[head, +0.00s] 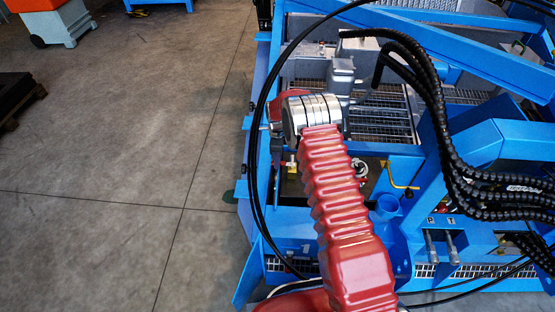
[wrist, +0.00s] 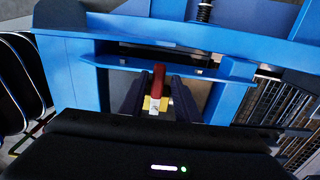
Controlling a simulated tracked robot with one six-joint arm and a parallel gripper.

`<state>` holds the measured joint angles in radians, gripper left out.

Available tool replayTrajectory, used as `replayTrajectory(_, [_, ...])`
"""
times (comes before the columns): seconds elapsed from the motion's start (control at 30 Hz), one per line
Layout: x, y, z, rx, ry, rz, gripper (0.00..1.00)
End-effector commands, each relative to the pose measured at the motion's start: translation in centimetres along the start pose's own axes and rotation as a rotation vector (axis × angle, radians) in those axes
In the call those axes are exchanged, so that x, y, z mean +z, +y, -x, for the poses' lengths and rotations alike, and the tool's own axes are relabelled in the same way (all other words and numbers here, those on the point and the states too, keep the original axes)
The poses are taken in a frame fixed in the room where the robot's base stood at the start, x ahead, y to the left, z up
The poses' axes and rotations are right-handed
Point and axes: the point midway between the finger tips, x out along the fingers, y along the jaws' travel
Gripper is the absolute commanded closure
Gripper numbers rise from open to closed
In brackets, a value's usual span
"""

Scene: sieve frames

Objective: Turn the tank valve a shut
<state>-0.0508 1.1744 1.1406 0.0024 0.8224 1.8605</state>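A valve with a red lever handle (wrist: 158,79) and a brass-yellow body (wrist: 155,104) shows in the middle of the wrist view, inside a blue frame; I take it as tank valve a, though no label can be read. My gripper (wrist: 157,98) has its two dark fingers on either side of this valve. The fingers look open, with a narrow gap on each side of the handle. In the head view, my red arm and silver wrist cover much of this area, and the fingertips cannot be made out clearly.
Blue frame beams (wrist: 140,50) close in around the valve. In the head view, black hoses (head: 440,120) hang at the right, and a yellow-handled valve (head: 402,184) sits right of my arm.

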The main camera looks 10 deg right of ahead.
Motion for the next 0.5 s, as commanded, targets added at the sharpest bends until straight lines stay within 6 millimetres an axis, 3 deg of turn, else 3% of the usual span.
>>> replayTrajectory(0.5, [-0.23,0.03,0.91,0.003,0.002,0.0,0.66])
